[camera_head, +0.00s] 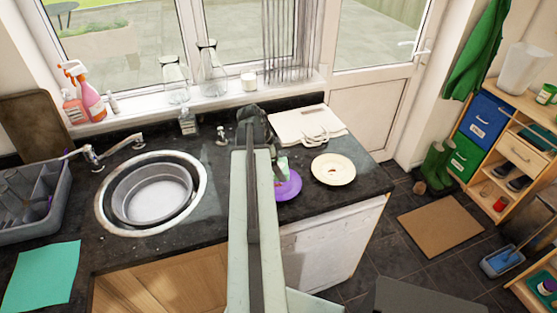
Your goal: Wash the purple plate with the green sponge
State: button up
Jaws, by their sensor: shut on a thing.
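The purple plate (288,187) lies on the dark granite worktop, just right of my arm, which hides its left part. A small pale green piece, which looks like the green sponge (283,163), shows at the plate's far edge. My gripper (277,158) is over the worktop at the far end of my arm, by the far side of the plate. It is shut on the sponge, though the fingers are mostly hidden. I cannot tell whether the sponge touches the plate.
A cream plate (334,172) with a red spot lies to the right. A round sink (102,211) with a metal basin, a tap (95,158), a grey dish rack (40,232) and a teal cloth (40,277) are at left. Bottles and glass jars line the sill.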

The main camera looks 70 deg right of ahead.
jog(key=shift+d+r, duration=0.25)
jog(key=shift+r, duration=0.35)
jog(key=shift+f, duration=0.15)
jog(key=b, duration=0.6)
send_over(284, 185)
jog(key=w, duration=0.1)
jog(key=f, duration=0.6)
jog(key=shift+w+a, duration=0.2)
jog(key=shift+a, duration=0.05)
jog(key=shift+f+b, duration=0.75)
jog(key=shift+b, duration=0.1)
jog(key=shift+a, duration=0.1)
